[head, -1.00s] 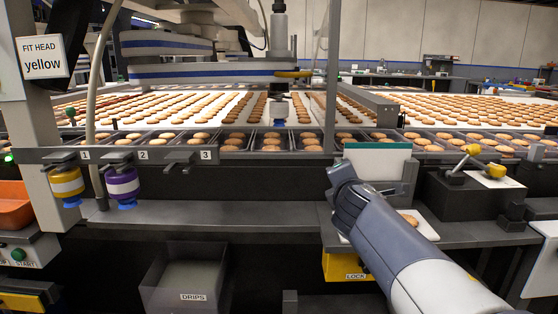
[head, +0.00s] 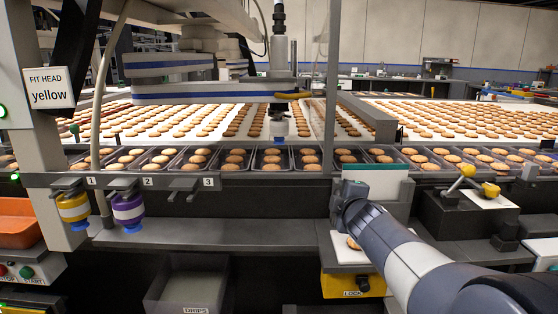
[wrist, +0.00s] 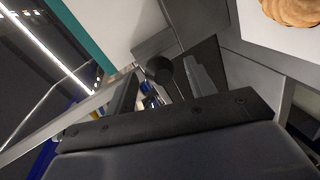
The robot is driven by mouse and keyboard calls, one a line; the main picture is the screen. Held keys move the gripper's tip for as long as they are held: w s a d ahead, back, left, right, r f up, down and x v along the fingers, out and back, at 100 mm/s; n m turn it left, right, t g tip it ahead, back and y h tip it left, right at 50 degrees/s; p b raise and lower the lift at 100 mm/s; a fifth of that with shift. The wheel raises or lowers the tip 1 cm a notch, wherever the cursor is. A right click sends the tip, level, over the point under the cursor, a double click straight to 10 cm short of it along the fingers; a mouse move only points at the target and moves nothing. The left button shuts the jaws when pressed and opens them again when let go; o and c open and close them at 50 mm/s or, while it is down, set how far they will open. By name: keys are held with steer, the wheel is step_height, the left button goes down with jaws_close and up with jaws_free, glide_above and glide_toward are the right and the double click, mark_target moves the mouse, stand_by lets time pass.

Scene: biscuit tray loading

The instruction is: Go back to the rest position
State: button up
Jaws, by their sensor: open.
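My gripper (head: 350,195) is in front of the white panel with the green top edge (head: 375,184), above the right part of the grey ledge. The wrist view shows its two dark fingers apart with nothing held between them (wrist: 160,85). A biscuit (head: 352,243) lies on a white pad (head: 342,254) below my arm, partly hidden by it. It also shows at the top right of the wrist view (wrist: 292,14). The yellow head (head: 73,208) hangs at hook 1 and the purple head (head: 128,208) at hook 2. Hook 3 (head: 186,188) is empty.
The sign (head: 48,88) reads "FIT HEAD yellow". Trays of biscuits (head: 235,160) line the conveyor behind the ledge. A black block with yellow-knobbed levers (head: 465,210) stands right of my arm. The grey ledge (head: 220,232) is clear left of my arm.

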steer(key=m+y+p, duration=0.1)
steer(key=m+p, duration=0.1)
steer(key=m, duration=0.1)
steer(key=m+t+y+p, duration=0.1)
steer(key=m+p, duration=0.2)
steer(key=m, duration=0.1)
steer(key=m+y+p, duration=0.1)
steer(key=m+p, duration=0.1)
steer(key=m, duration=0.2)
steer(key=shift+d+f+t+p, duration=0.2)
steer(key=shift+d+t+p, duration=0.1)
steer(key=shift+p, duration=0.1)
